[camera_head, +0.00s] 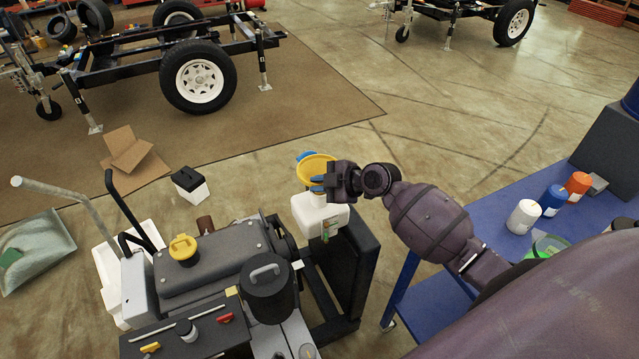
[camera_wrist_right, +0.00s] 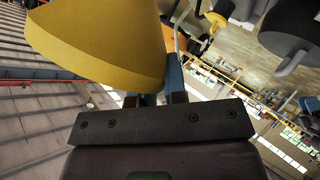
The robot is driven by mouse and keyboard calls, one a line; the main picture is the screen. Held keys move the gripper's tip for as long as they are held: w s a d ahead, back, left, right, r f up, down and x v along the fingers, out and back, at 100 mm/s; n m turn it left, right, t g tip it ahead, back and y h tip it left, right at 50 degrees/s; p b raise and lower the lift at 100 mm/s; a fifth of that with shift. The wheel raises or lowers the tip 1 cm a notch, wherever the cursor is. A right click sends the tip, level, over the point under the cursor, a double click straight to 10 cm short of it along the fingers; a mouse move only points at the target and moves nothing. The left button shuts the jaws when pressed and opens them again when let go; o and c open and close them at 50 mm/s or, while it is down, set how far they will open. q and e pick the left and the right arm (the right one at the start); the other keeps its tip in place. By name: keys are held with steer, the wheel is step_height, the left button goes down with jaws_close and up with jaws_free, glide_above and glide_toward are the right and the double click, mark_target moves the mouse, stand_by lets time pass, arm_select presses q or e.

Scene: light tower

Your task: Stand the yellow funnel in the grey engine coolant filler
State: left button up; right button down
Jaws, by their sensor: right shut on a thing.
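The yellow funnel (camera_head: 318,165) is in my right gripper (camera_head: 322,183), which is shut on it; the wide mouth faces up in the head view. The funnel sits over the top of a white tank (camera_head: 320,216) at the engine's right rear. The funnel's lower end and any grey filler neck beneath it are hidden, so I cannot tell whether the spout is in the filler. In the right wrist view the yellow cone (camera_wrist_right: 95,45) fills the upper left, beside the blue fingertips (camera_wrist_right: 172,80). My left gripper is not in view.
The dark engine (camera_head: 205,265) has a yellow cap (camera_head: 183,249) and a round black canister (camera_head: 267,290). Open floor lies behind the tank.

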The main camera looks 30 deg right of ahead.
steer(key=c, duration=1.1)
jaws_free()
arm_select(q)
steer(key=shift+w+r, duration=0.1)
arm_select(e)
steer(key=shift+s+d+r, duration=0.1)
steer(key=shift+s+d, duration=0.05)
steer(key=shift+s, duration=0.05)
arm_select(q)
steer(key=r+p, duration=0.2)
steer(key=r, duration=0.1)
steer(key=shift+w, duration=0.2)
arm_select(e)
steer(key=v, duration=1)
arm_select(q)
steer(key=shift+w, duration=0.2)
arm_select(e)
steer(key=shift+d+r, duration=0.1)
